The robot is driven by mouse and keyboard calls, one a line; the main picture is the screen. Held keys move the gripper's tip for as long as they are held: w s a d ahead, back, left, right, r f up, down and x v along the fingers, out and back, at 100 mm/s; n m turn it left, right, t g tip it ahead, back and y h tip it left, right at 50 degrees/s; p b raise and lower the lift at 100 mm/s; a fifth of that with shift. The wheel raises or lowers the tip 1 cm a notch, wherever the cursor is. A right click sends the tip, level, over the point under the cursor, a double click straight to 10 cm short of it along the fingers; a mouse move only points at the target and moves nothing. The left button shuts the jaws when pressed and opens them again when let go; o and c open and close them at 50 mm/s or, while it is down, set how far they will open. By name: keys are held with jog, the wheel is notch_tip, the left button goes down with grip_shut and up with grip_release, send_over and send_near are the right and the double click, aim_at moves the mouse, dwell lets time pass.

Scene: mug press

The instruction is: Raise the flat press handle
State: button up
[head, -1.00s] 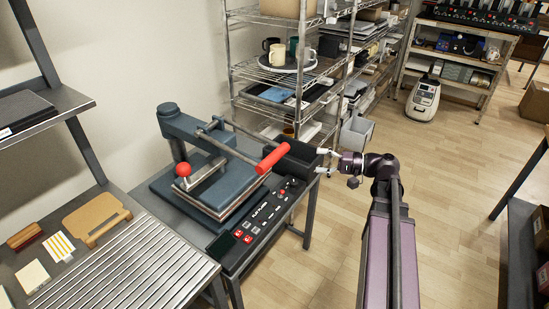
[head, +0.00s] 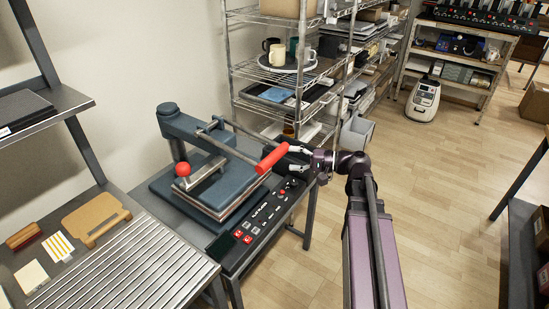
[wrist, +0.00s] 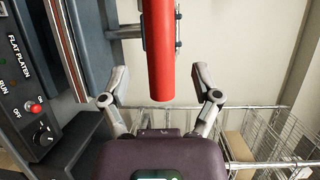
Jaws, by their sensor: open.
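The flat press (head: 200,190) stands on a side table, with a dark blue-grey body. Its handle is a red grip (head: 272,158) on a bar, sticking out toward the right over the control panel. In the wrist view the red grip (wrist: 158,60) hangs in the upper middle, its free end near the fingertips. My gripper (head: 295,160) is open, close to the right end of the grip. In the wrist view its fingers (wrist: 160,80) stand on both sides of the grip's end, with gaps on each side. No contact shows.
The control panel (head: 260,220) with switches lies below the handle. A red ball knob (head: 183,169) sits on the press. A wire shelf (head: 300,95) with mugs stands behind. A ribbed metal surface (head: 130,270) is at front left.

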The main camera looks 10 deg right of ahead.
aim_at(280, 157)
jog(key=shift+x, duration=2.85)
grip_shut()
